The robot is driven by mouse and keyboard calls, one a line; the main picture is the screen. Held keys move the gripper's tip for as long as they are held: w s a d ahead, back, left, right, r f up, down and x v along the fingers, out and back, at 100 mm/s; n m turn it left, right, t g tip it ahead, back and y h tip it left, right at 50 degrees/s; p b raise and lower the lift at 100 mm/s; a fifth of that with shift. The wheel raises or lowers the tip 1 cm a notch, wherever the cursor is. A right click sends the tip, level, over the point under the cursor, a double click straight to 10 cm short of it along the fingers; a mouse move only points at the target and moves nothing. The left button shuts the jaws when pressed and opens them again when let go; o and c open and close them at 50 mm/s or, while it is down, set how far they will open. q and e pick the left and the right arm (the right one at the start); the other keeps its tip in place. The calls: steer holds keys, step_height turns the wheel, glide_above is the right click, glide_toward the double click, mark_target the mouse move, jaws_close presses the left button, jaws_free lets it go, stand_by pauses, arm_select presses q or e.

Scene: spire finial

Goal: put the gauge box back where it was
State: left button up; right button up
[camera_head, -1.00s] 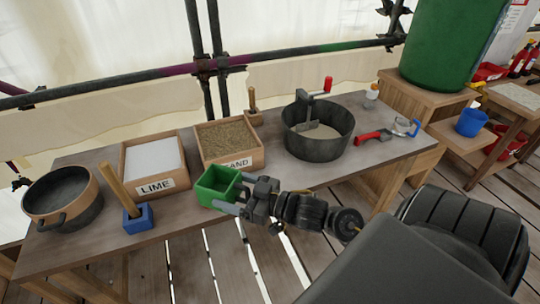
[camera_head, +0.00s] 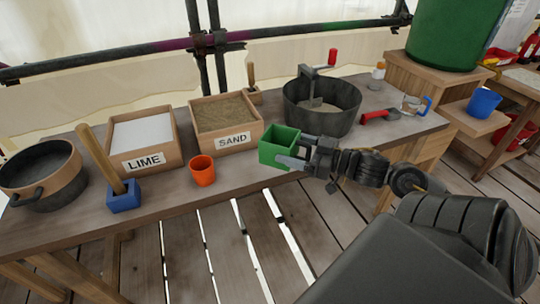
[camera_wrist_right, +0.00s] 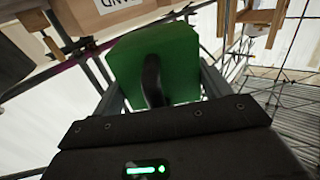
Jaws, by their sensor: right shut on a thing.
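The gauge box (camera_head: 276,153) is a green open-topped box with a handle, seen at the bench's front edge, right of the sand tray. My right gripper (camera_head: 297,155) is shut on it from the right. The box looks level; I cannot tell whether it touches the bench. In the right wrist view the green box (camera_wrist_right: 180,60) fills the space between the fingers, with a dark curved handle facing the camera. My left gripper is not in view.
On the bench (camera_head: 165,200) stand a LIME tray (camera_head: 145,160), a SAND tray (camera_head: 232,141), an orange cup (camera_head: 203,172), a blue-based tool with a wooden handle (camera_head: 123,198), a sieve-like pan (camera_head: 45,178) and a black mixing pot (camera_head: 320,118). A red-handled tool (camera_head: 378,116) lies right of the pot.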

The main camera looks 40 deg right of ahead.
mark_target(272, 141)
steer(key=w, duration=0.1)
steer(key=w+f, duration=0.1)
steer(key=w, duration=0.1)
steer(key=w+d+f, duration=0.1)
steer(key=w, duration=0.1)
steer(key=shift+f+b, duration=0.15)
steer(key=shift+b, duration=0.25)
steer(key=w+f, duration=0.1)
steer(key=f, duration=0.1)
steer(key=w+f+b, duration=0.1)
steer(key=w+f, duration=0.1)
steer(key=w+d+f, duration=0.1)
steer(key=f, duration=0.1)
steer(key=shift+w, duration=0.35)
arm_select(q)
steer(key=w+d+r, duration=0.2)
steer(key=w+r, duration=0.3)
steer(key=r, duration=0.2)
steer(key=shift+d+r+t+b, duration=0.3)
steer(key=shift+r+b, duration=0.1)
steer(key=shift+b, duration=0.05)
arm_select(e)
steer(key=shift+f, duration=1.45)
steer(key=shift+f, duration=0.15)
steer(key=o, duration=1.1)
steer(key=shift+o, duration=0.2)
